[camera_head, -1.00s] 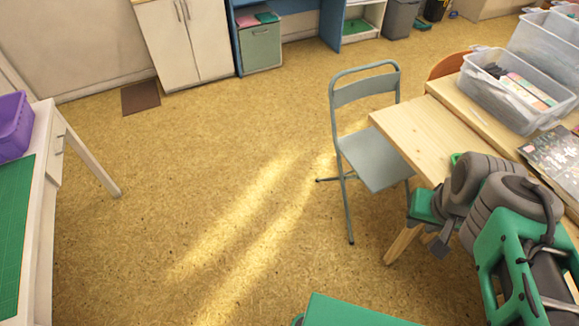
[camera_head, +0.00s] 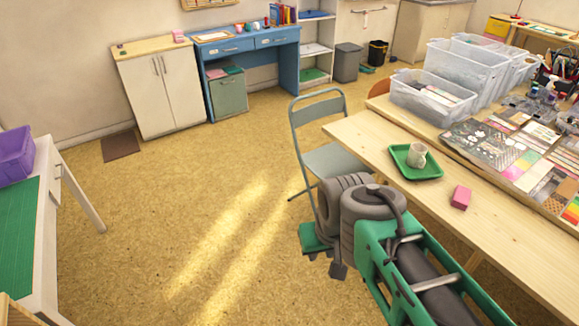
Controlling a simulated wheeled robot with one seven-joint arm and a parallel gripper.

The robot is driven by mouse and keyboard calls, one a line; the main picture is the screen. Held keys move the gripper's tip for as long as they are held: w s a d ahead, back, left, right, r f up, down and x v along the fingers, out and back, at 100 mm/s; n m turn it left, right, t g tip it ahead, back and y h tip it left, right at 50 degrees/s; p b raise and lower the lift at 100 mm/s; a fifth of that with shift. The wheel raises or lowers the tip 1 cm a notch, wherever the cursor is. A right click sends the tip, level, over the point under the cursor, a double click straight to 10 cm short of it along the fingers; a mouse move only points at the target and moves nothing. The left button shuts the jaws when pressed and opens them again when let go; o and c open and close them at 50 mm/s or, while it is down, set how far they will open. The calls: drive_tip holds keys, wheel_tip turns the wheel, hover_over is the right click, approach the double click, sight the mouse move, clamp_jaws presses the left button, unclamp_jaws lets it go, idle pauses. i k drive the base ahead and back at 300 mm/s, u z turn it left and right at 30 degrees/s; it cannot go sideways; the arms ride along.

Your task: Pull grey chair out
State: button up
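The grey chair (camera_head: 333,161) is a metal folding chair with an open tube backrest. It stands upright at the near-left end of the wooden table (camera_head: 350,129), its seat partly under the tabletop corner. My arm reaches in from the lower right and hides the chair's lower front and some of its legs. The green and dark grey end of my arm (camera_head: 316,238) is low in front of the chair, apart from its backrest. I cannot make out two fingertips there, and nothing held shows.
The floor left of the chair is clear. A white desk (camera_head: 50,185) with a purple bin (camera_head: 16,155) stands at left. A green tray (camera_head: 398,158) with a mug (camera_head: 417,155), a pink block (camera_head: 461,197) and clear bins (camera_head: 432,97) are on the table.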

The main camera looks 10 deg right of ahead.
sight(332, 159)
drive_tip(key=u, duration=0.65)
drive_tip(key=i, duration=0.95)
drive_tip(key=u, duration=0.85)
drive_tip(key=i, duration=1.25)
drive_tip(key=z, duration=0.6)
drive_tip(key=i, duration=0.95)
drive_tip(key=z, duration=1.3)
drive_tip(key=i, duration=0.4)
drive_tip(key=z, duration=0.25)
